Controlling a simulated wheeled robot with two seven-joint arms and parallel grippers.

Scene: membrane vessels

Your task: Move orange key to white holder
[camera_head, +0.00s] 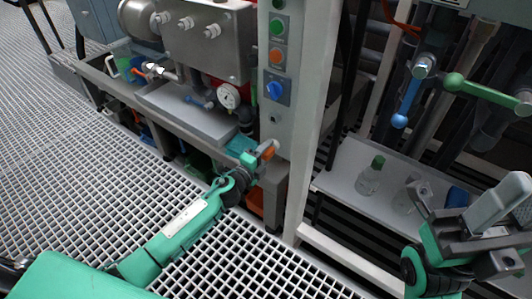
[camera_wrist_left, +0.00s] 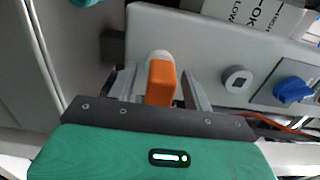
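The orange key (camera_wrist_left: 161,82) stands between the two fingers of my left gripper (camera_wrist_left: 160,88) in the left wrist view. A narrow gap shows on each side of the key, so the gripper looks open around it. A white round holder (camera_wrist_left: 157,55) shows directly behind the key, partly hidden by it; I cannot tell how far the key sits in it. In the head view my left gripper (camera_head: 262,155) is at the post's lower front, with the orange key (camera_head: 268,152) at its tip. My right gripper (camera_head: 458,205) has its fingers apart and looks empty at the lower right.
The post (camera_head: 290,90) carries green, orange and blue controls (camera_head: 276,90). A round grey lock (camera_wrist_left: 237,79) sits beside the key. Bottles (camera_head: 371,176) stand on a shelf at the right. Pipes with blue and green valve handles (camera_head: 407,100) hang above. Grated floor is free at left.

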